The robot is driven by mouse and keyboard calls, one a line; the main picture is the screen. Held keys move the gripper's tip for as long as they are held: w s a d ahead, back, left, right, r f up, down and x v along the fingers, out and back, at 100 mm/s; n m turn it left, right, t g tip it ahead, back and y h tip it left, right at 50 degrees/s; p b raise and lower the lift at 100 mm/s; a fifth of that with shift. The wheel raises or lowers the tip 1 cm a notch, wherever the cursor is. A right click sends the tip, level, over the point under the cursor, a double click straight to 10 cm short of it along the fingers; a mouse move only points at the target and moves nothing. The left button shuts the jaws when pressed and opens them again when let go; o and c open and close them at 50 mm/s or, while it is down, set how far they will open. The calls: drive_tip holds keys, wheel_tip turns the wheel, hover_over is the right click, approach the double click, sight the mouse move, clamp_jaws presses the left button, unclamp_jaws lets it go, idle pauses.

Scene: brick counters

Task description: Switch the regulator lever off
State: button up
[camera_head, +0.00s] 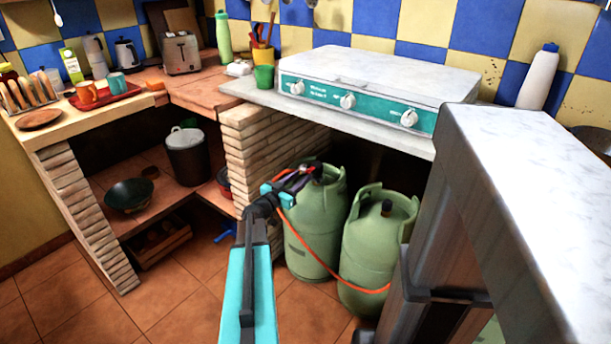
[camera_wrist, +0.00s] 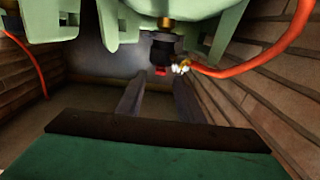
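The regulator (camera_wrist: 162,48) is a dark fitting below a brass valve in the wrist view, with a small red part, seemingly the lever (camera_wrist: 161,71), at its end. An orange hose (camera_wrist: 255,62) joins it by a pale clamp. In the head view it sits on top of the left green gas bottle (camera_head: 312,235), partly hidden by my gripper. My gripper (camera_wrist: 160,84) is open, its two dark fingers apart with nothing between them. The regulator and red part lie just beyond the fingertips, roughly centred; I cannot tell whether they touch.
A second green bottle (camera_head: 372,245) stands close on the right. A brick wall (camera_head: 262,150) rises on the left and the counter with the white stove (camera_head: 370,80) hangs above. A marble-topped counter (camera_head: 540,190) blocks the right front.

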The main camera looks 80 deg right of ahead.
sight(307, 172)
drive_tip(key=shift+b+x, duration=0.3)
drive_tip(key=shift+x, duration=1.85)
clamp_jaws()
drive_tip(key=shift+d, duration=0.15)
drive_tip(key=shift+a+f, duration=0.1)
drive_tip(key=shift+a, duration=0.1)
